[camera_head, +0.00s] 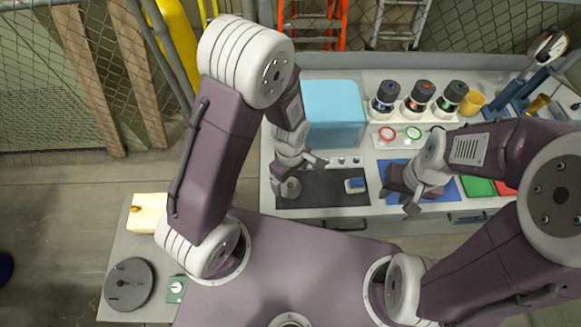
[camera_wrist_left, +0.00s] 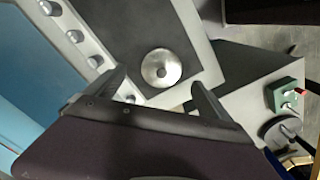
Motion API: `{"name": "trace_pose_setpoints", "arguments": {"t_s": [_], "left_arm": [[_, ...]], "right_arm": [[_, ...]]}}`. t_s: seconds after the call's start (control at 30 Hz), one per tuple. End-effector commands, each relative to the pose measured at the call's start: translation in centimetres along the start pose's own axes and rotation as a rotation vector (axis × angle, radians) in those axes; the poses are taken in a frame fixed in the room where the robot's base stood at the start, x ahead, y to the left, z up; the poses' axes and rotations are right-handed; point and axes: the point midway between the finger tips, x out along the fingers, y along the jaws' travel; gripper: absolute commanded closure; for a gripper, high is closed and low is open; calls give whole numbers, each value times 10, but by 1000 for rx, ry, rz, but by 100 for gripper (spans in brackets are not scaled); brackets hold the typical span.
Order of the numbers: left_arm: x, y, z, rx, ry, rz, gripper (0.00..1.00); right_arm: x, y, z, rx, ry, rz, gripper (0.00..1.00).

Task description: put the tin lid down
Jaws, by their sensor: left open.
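The tin lid (camera_wrist_left: 162,67) is a round silver disc with a small raised centre. It lies on the dark mat (camera_wrist_left: 150,25) in the left wrist view. In the head view the lid (camera_head: 291,188) is at the left end of the dark mat (camera_head: 325,190). My left gripper (camera_head: 298,174) is above the mat, close to the lid. Its fingers (camera_wrist_left: 158,97) are spread and empty, with the lid just beyond and between the tips. My right gripper (camera_head: 399,202) appears open and empty over the blue mat (camera_head: 451,188).
A light-blue box (camera_head: 333,112) stands behind the dark mat, beside a strip of silver knobs (camera_head: 343,161). A small blue-and-white block (camera_head: 355,185) sits at the mat's right. Dark-capped jars (camera_head: 418,98) stand at the back. The middle of the dark mat is clear.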

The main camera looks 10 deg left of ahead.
Motion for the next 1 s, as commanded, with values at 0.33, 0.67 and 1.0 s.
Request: {"name": "trace_pose_setpoints", "arguments": {"t_s": [0.33, 0.67, 1.0], "left_arm": [[-69, 1, 0, 0, 1, 4, 6], [-81, -2, -2, 25, 0, 2, 6], [-106, -52, -47, 737, 47, 64, 6]], "right_arm": [[-4, 0, 0, 0, 0, 0, 64], [-4, 0, 0, 0, 0, 0, 64], [-4, 0, 0, 0, 0, 0, 64]]}}
